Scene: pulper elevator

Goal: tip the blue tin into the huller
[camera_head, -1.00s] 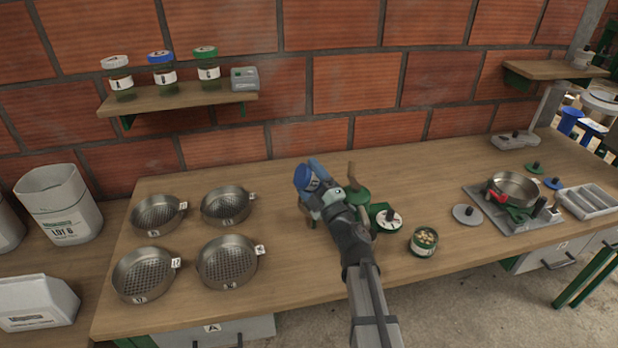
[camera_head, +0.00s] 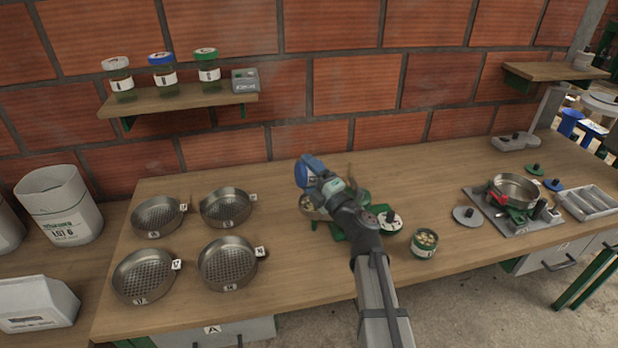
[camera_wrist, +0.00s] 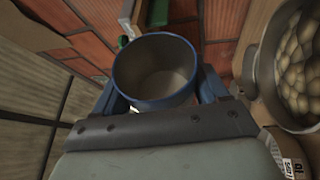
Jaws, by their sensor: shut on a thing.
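My gripper (camera_head: 322,184) is shut on the blue tin (camera_head: 307,170), with one finger on each side of it in the wrist view (camera_wrist: 160,92). The tin (camera_wrist: 153,101) shows its open mouth there, and the inside I can see is pale and bare. It is held tilted, above the left part of the green huller (camera_head: 349,232). The huller's round metal hopper (camera_head: 307,212) holds pale beans (camera_wrist: 299,70), beside the tin at the right of the wrist view. My wrist and forearm hide much of the huller.
A green tin of beans (camera_head: 425,242) stands right of the huller. Several sieve pans (camera_head: 228,262) lie to the left. A scale with a metal pan (camera_head: 515,190) stands farther right. A wall shelf (camera_head: 175,101) holds jars. The bench front between pans and huller is clear.

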